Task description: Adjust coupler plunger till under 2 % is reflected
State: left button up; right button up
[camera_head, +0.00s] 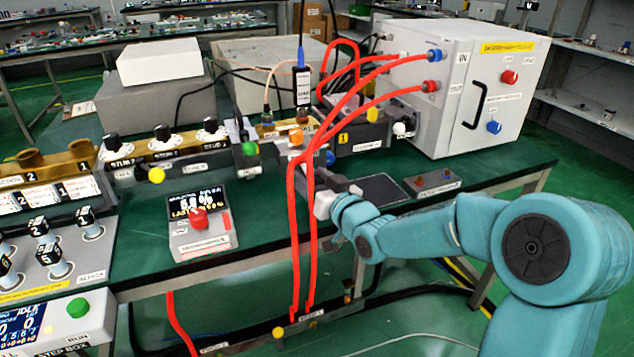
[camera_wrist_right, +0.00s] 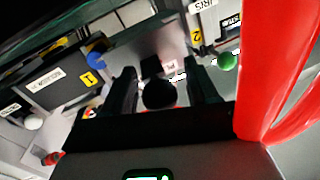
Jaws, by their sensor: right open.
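My right gripper (camera_wrist_right: 162,78) is open, with one dark finger on each side of a round black knob (camera_wrist_right: 160,95) in the right wrist view. I cannot tell whether the fingers touch it, and no readable label names it as the coupler plunger. In the head view my teal right arm reaches in from the right, and its gripper is partly hidden behind red hoses. A meter box (camera_head: 201,238) on the bench has a dark display (camera_head: 195,203); its digits are too small to read surely. My left gripper is not in view.
Red hoses (camera_head: 297,230) hang close to my right gripper and also pass beside it in the wrist view (camera_wrist_right: 270,75). A green knob (camera_head: 249,148) and an orange knob (camera_head: 296,136) are nearby. A large white cabinet (camera_head: 437,120) stands to the right.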

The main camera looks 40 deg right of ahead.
jog(key=s+b, duration=0.3)
jog(key=s, duration=1.3)
jog(key=shift+s+a, duration=0.15)
jog(key=shift+a, duration=0.2)
jog(key=shift+a, duration=0.1)
